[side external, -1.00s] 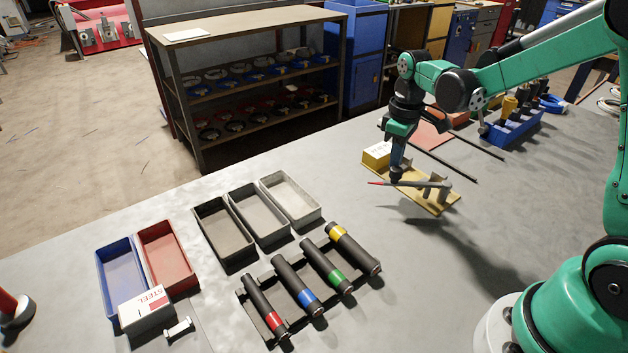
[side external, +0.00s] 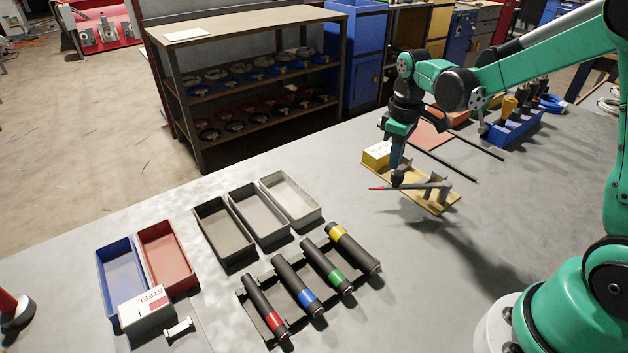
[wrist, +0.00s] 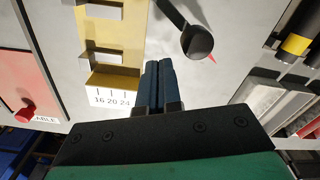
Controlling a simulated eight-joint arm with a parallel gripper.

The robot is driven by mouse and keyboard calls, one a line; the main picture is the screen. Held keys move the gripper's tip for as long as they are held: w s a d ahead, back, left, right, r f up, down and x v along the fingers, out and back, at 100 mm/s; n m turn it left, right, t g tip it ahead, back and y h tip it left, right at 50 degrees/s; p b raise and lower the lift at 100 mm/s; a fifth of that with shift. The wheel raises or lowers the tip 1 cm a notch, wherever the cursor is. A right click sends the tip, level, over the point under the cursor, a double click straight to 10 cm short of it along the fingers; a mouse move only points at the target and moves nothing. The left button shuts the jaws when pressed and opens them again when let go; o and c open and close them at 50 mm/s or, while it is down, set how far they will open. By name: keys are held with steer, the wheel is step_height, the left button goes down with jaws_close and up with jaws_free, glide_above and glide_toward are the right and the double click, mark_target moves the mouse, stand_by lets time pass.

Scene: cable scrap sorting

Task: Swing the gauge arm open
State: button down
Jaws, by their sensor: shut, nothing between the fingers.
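The gauge has a brass-coloured base plate (side external: 428,203) with upright posts and a white scale block (side external: 377,155). In the wrist view the plate (wrist: 112,42) and the scale marked 16 20 24 (wrist: 111,97) lie left of my fingers. The grey gauge arm (side external: 425,186) has a red tip and a black knob (side external: 398,179); its free end sticks out past the plate's near side. In the wrist view the knob (wrist: 197,43) is just right of and beyond my fingertips. My gripper (side external: 396,171) is shut and empty beside the knob; its fingers (wrist: 158,66) are together. Whether they touch the knob is unclear.
Several colour-banded cylinders lie on a rack (side external: 243,304) at front centre. Grey trays (side external: 225,235), a blue tray (side external: 105,280) and a red tray (side external: 172,255) stand left. Dark rods (side external: 445,162) lie behind the gauge. The table between gauge and trays is clear.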

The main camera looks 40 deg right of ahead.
step_height(320, 180, up, 6)
steer(key=shift+f, duration=0.1)
stand_by(0.4)
steer(key=s+a+r+m+t, duration=0.1)
steer(key=s+a+m+t, duration=0.3)
steer(key=s+a+t, duration=0.3)
steer(key=shift+s+a+r, duration=0.3)
steer(key=shift+a+r, duration=0.05)
steer(key=shift+a, duration=0.75)
